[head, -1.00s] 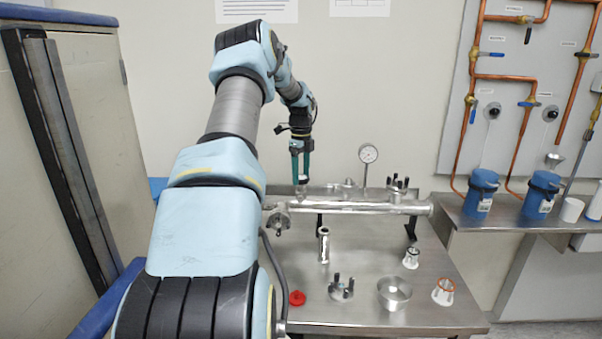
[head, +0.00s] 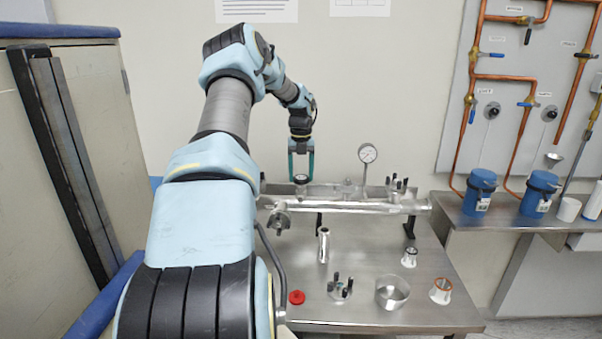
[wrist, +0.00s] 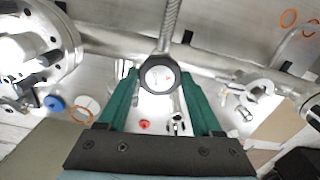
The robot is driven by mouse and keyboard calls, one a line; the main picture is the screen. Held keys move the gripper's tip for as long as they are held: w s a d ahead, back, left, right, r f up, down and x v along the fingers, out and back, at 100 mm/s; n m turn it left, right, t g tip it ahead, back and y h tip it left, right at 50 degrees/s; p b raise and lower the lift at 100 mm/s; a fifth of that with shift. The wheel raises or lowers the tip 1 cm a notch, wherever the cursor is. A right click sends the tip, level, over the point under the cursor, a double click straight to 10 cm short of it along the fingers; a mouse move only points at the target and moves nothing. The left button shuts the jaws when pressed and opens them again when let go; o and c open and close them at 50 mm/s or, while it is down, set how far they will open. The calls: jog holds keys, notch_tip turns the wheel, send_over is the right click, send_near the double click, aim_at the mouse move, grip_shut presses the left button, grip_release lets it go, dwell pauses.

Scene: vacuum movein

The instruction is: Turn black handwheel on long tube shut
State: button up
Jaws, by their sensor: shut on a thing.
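The long steel tube (head: 350,207) lies level across the metal bench on a support. The black handwheel (head: 301,179) sits above the tube's left part. My gripper (head: 301,176) points down from above, with one green finger on each side of the handwheel. In the wrist view my gripper (wrist: 159,78) is shut on the wheel's rim. The valve stem under the wheel is mostly hidden.
A pressure gauge (head: 367,154) and a flange with black studs (head: 397,186) stand by the tube to the right. A red cap (head: 297,297), a short tube (head: 323,245), a steel ring (head: 392,292) and white-based parts occupy the bench front. Copper pipes (head: 476,110) run at right.

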aim_at(301, 177)
jog(key=shift+r+m, duration=0.1)
jog(key=shift+m, duration=1.8)
jog(key=o, duration=1.4)
notch_tip(301, 177, up, 11)
jog(key=b, duration=0.4)
